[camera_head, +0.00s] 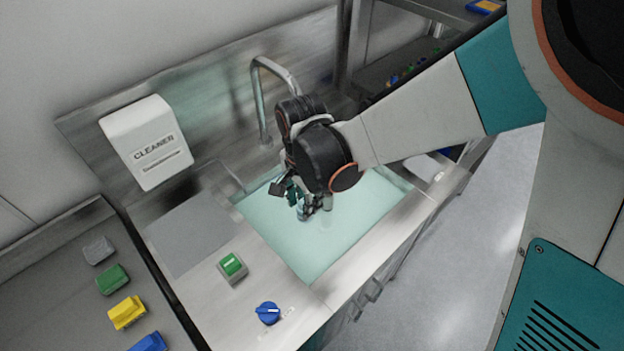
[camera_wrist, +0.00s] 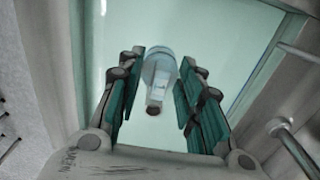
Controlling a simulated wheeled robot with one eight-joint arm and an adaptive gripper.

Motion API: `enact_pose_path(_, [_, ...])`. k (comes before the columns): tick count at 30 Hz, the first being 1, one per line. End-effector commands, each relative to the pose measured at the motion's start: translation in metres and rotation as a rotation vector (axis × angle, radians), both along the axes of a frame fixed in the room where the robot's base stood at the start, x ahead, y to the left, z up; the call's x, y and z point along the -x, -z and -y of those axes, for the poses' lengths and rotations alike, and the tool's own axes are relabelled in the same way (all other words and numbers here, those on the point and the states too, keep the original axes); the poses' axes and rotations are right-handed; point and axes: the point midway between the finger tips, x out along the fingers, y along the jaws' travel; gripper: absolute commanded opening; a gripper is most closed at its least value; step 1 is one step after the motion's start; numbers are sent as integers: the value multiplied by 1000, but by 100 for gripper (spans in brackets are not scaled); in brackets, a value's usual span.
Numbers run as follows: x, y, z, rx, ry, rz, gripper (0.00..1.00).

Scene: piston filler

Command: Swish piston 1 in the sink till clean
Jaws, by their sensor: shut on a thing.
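The sink (camera_head: 300,244) is filled with pale green-blue liquid. My gripper (camera_head: 305,203) is over the middle of the sink, low at the liquid, pointing down. In the wrist view my gripper (camera_wrist: 163,88) has its teal fingers on both sides of a small pale piston (camera_wrist: 157,72) with a round end and a narrower stem. The gripper is shut on it. The wrist view shows the liquid behind the piston; how deep it dips I cannot tell. No number on the piston and no dirt on it can be made out.
A tall faucet (camera_head: 258,95) stands behind the sink. A white cleaner dispenser (camera_head: 147,142) hangs at the left. A green button (camera_head: 231,265) and a blue knob (camera_head: 267,312) sit on the front counter. Grey, green, yellow (camera_head: 127,312) and blue blocks lie at the lower left.

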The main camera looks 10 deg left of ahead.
Motion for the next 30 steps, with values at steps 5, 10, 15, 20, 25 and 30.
enact_pose_path(5, [0,0,0,0,0,0,0])
enact_pose_path(10, [0,0,0,0,0,0,0])
enact_pose_path(15, [0,0,0,0,0,0,0])
enact_pose_path(20, [0,-6,0,0,0,0,0])
enact_pose_path(25, [0,-19,0,0,0,0,0])
enact_pose_path(30, [0,-31,0,0,0,0,0])
